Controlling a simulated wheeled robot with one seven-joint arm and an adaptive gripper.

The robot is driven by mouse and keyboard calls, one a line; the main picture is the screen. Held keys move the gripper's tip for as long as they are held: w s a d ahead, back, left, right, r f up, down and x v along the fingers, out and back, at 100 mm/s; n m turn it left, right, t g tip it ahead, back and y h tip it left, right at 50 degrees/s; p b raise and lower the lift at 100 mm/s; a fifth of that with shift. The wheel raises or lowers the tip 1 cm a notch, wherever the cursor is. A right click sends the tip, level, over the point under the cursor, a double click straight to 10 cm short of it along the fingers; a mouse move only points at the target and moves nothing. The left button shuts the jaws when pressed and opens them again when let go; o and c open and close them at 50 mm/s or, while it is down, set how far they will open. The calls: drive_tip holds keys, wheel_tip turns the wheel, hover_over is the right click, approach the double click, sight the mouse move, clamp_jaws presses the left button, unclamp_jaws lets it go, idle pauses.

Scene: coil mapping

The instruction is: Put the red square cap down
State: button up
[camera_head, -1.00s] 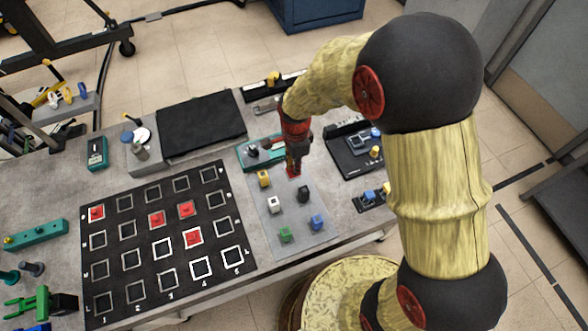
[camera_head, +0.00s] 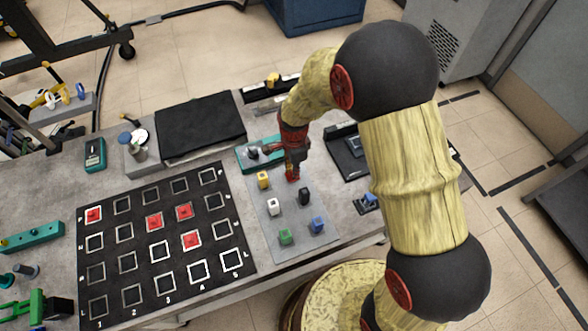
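The red square cap (camera_head: 292,175) is at the far right part of the grey tray (camera_head: 270,225), right below my gripper's fingertips. My gripper (camera_head: 292,169) points down over that spot. The fingers are small and partly hidden by the wrist, so I cannot tell whether they grip the cap or stand apart around it. I cannot tell either whether the cap touches the tray.
The tray also bears yellow (camera_head: 263,180), white (camera_head: 273,207), black (camera_head: 304,196), green (camera_head: 285,236) and blue (camera_head: 317,225) pieces. A black grid mat (camera_head: 140,280) with several red squares lies left. A teal device (camera_head: 245,160) stands close behind my gripper.

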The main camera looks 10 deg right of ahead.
drive_tip(key=o, duration=0.5)
drive_tip(key=shift+c, duration=0.2)
drive_tip(key=shift+r, duration=0.1)
wheel_tip(320, 180, up, 12)
drive_tip(key=p, duration=0.2)
drive_tip(key=shift+r+p, duration=0.2)
drive_tip(key=shift+p, duration=0.2)
drive_tip(key=s+d+r+n+t, duration=0.2)
drive_tip(key=s+d+r+n, duration=0.3)
drive_tip(key=r, duration=0.5)
drive_tip(key=s+d+r+n+t, duration=0.2)
drive_tip(key=s+d+r+n, duration=0.3)
drive_tip(key=r, duration=0.5)
drive_tip(key=s+d+r+n, duration=0.1)
drive_tip(key=s+r+n, duration=0.1)
drive_tip(key=s, duration=0.3)
drive_tip(key=s+d+r+n+t, duration=0.1)
drive_tip(key=s+d+n, duration=0.1)
drive_tip(key=s, duration=0.3)
drive_tip(key=shift+s+d+r+n+t, duration=0.15)
drive_tip(key=shift+d+r+n+t, duration=0.15)
drive_tip(key=shift+r+n, duration=0.15)
